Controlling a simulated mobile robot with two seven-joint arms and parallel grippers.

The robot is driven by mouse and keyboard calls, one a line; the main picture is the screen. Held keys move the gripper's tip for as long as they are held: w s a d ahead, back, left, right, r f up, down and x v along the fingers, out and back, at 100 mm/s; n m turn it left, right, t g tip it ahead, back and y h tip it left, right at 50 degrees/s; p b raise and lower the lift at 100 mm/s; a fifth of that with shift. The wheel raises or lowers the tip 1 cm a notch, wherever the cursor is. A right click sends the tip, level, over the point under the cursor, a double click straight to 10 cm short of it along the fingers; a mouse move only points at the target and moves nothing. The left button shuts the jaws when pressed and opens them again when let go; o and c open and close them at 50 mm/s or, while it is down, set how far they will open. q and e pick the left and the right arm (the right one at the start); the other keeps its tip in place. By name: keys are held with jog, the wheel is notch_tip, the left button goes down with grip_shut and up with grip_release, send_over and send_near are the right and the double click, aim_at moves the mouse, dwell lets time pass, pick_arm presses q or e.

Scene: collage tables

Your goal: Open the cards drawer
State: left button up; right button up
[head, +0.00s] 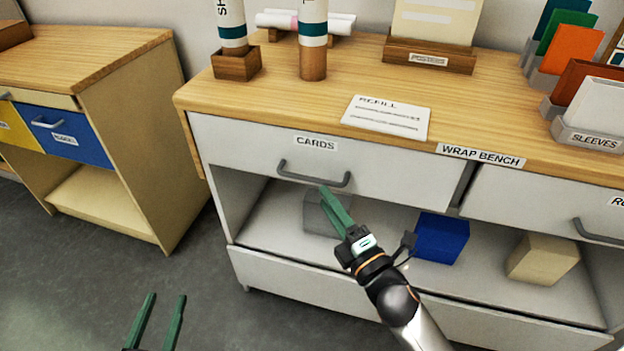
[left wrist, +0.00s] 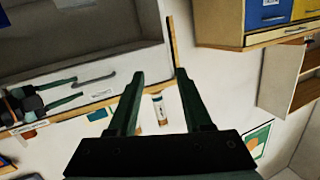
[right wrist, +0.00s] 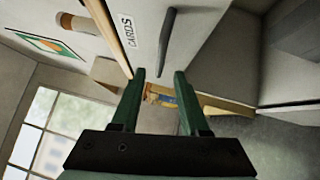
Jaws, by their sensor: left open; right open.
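The white cards drawer (head: 394,180) is at the upper left of the wrap bench and looks shut. Its "CARDS" label (head: 315,143) sits above a grey bar handle (head: 314,178). My right gripper (head: 330,204) is open and empty, just below and in front of the handle, apart from it as far as I can tell. In the right wrist view the handle (right wrist: 166,40) shows beyond and above the fingertips. My left gripper (head: 166,302) is open and empty, low over the floor at the bottom left, far from the drawer.
A second drawer (head: 540,205) is to the right. The open shelf below holds a grey box (head: 318,222), a blue box (head: 441,238) and a beige box (head: 542,258). A wooden desk with a blue drawer (head: 66,136) stands left. Grey floor (head: 200,290) lies between.

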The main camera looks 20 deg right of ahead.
aim_at(312, 180)
jog(key=x, duration=0.7)
jog(key=shift+w, duration=0.1)
jog(key=c, duration=0.7)
pick_arm(q)
jog(key=r, duration=0.1)
jog(key=r+t, duration=0.1)
jog(key=r, duration=0.1)
jog(key=shift+w, duration=0.3)
pick_arm(e)
grip_shut()
pick_arm(q)
jog(key=shift+s+f, duration=0.15)
jog(key=shift+f, duration=0.1)
jog(key=shift+r, duration=0.15)
